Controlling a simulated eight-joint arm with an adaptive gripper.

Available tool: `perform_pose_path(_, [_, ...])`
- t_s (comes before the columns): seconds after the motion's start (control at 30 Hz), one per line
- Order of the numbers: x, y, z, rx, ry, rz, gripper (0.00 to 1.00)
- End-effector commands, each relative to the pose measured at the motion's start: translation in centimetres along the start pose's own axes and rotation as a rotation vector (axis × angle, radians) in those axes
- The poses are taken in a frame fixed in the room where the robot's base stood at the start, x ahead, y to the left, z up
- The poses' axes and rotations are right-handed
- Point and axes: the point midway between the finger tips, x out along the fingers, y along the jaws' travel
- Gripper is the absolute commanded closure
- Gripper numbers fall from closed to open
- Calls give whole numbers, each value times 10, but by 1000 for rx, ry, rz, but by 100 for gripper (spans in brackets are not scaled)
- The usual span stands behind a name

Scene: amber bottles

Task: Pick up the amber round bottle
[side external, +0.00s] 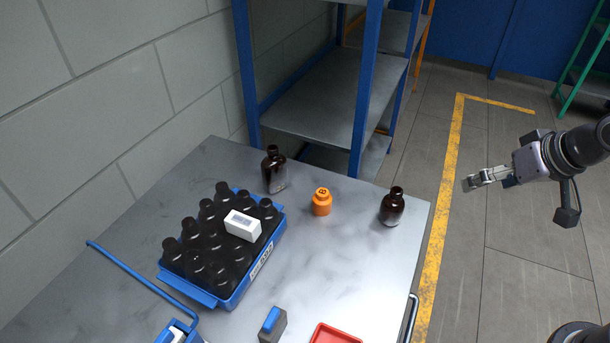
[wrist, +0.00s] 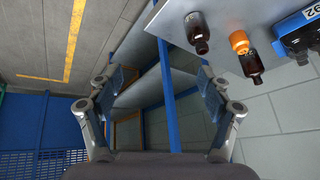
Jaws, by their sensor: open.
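Two dark amber round bottles with black caps stand upright on the metal table: one at the back (side external: 274,172), one near the right edge (side external: 392,208). Both also show at the top right of the wrist view, the edge one (wrist: 197,35) and the back one (wrist: 250,64). The task's wording does not tell them apart. My gripper (side external: 472,183) is off the table's right side, apart from both bottles. In the wrist view my gripper (wrist: 165,85) has its fingers wide apart with nothing between them.
A small orange bottle (side external: 321,203) stands between the amber ones. A blue crate (side external: 229,297) of black-capped bottles, with a white box (side external: 243,225) on top, sits to the left. A red tray (side external: 335,334) lies in front. A blue-framed shelf (side external: 322,103) stands behind the table.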

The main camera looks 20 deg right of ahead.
Motion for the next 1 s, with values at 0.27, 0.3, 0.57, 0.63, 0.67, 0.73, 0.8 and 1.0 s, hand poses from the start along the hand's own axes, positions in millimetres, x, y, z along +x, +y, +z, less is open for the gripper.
perform_pose_path(0.27, [20,-32,-36,426,-161,46,21])
perform_pose_path(0.3, [24,-36,-40,488,-182,60,21])
perform_pose_path(0.57, [62,-68,-61,885,-297,194,21])
perform_pose_path(0.63, [75,-78,-64,989,-320,243,21])
perform_pose_path(0.67, [80,-82,-65,1032,-327,263,21])
perform_pose_path(0.73, [93,-90,-66,1129,-342,315,21])
perform_pose_path(0.8, [105,-97,-66,1215,-352,364,21])
perform_pose_path(1.0, [127,-110,-65,1374,-357,463,21])
